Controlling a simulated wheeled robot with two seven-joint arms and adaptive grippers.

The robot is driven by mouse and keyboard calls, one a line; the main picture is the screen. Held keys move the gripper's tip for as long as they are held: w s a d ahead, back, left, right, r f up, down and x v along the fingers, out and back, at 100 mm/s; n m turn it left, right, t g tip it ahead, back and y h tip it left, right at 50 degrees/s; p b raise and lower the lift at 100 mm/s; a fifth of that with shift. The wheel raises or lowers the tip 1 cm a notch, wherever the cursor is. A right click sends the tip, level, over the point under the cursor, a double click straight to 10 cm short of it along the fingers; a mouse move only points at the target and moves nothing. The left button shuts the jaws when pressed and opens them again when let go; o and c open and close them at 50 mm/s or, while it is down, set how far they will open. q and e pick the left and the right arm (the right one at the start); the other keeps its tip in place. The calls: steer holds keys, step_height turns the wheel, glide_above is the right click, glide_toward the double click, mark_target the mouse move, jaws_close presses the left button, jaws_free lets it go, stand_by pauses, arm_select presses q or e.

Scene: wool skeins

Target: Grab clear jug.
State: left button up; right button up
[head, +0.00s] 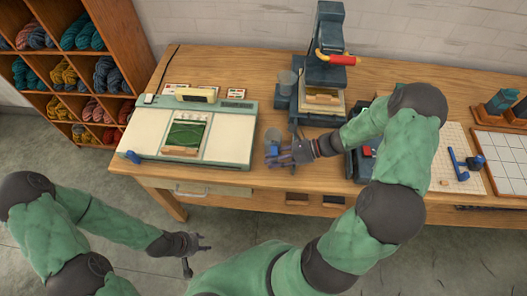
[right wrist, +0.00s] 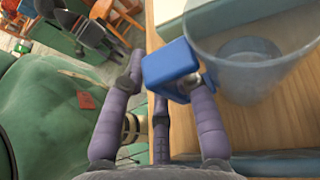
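The clear jug (head: 273,134) stands near the front edge of the wooden table, just right of the cream machine. Its blue handle (right wrist: 168,66) faces my right gripper, and its clear body (right wrist: 250,55) fills the upper right of the right wrist view. My right gripper (head: 272,154) is at the handle, partly covering the jug in the head view. In the right wrist view its purple fingers (right wrist: 160,85) are spread apart, with the right finger close to or behind the handle; contact is unclear. My left gripper (head: 202,254) is open and empty, low in front of the table.
A cream and green machine (head: 150,132) fills the table's left. Another clear container (head: 287,82) stands behind the jug, beside a dark press (head: 324,60) with a red handle. A wool shelf (head: 75,60) stands at left. Bare table (head: 255,75) lies behind the machine.

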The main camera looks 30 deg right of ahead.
steer(key=shift+d, duration=0.25)
jaws_close()
steer(key=shift+r, duration=0.15)
